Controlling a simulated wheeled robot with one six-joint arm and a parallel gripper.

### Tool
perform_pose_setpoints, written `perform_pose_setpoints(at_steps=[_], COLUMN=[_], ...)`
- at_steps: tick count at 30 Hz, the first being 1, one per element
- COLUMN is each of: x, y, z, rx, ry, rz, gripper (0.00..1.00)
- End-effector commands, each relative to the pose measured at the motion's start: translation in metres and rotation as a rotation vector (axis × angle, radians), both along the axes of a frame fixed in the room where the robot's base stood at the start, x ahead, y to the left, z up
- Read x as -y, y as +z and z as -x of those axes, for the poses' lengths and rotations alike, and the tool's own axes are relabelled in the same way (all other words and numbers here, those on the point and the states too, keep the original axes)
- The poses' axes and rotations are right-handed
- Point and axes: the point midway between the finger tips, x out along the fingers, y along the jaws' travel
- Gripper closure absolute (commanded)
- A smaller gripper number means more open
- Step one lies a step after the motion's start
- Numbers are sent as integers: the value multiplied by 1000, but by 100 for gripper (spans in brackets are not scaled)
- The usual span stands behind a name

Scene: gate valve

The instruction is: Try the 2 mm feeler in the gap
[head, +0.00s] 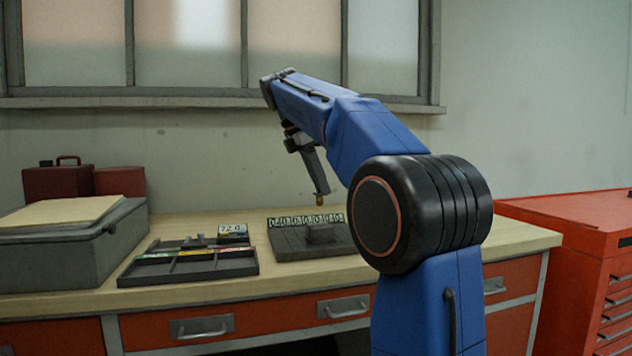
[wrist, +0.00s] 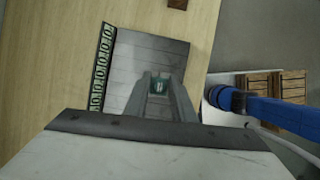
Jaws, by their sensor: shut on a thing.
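My gripper (head: 318,192) points down above the dark grey plate (head: 290,250) on the bench. A strip of number labels (head: 306,220) runs along the plate's back edge. The gap itself is too small or hidden to make out.
A dark compartment tray (head: 188,280) with coloured labels lies left of the plate. A small display reading about 72.0 (head: 233,230) stands behind it. A large grey box (head: 50,262) and red cases (head: 58,182) fill the left. A red cabinet (head: 575,235) stands right.

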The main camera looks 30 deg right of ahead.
Motion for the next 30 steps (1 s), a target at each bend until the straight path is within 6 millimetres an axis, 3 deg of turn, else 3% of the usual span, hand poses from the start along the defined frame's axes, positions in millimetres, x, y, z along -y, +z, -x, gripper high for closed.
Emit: perform_pose_setpoints(at_steps=[18,30], x=[-1,0], y=[-39,-48], z=[0,0], rx=[-2,-1], ry=[1,2], rz=[0,0], gripper=[100,100])
